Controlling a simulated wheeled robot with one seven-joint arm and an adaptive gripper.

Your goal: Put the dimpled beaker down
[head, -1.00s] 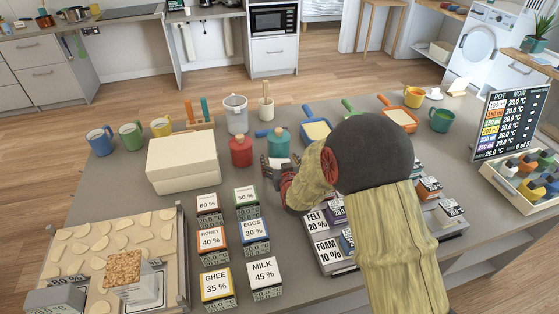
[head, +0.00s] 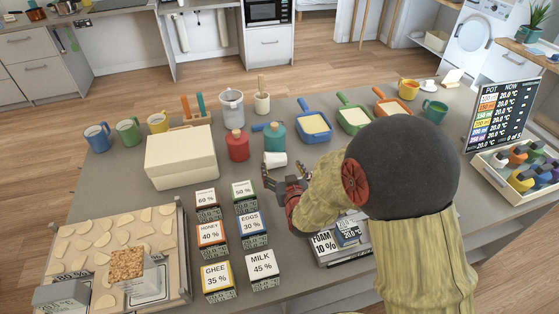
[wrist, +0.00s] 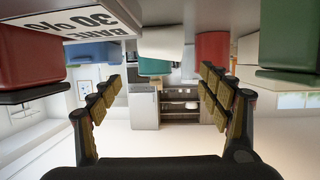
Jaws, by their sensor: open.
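A small white cup-like vessel (head: 275,159), which I take for the dimpled beaker, is on the grey counter in front of the teal jar. It also shows in the wrist view (wrist: 162,42), whose picture is upside down, beyond the fingers and against the counter. Its dimples are too small to tell. My gripper (head: 284,178) is on the near side of it. In the wrist view the fingers of my gripper (wrist: 159,82) are spread wide with nothing between them.
A red jar (head: 237,146) and a teal jar (head: 275,136) stand close behind. A cream box (head: 181,157) is at left. Several labelled boxes, such as the eggs box (head: 253,227), stand nearer. Handled pans, such as the blue one (head: 314,125), lie at the back.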

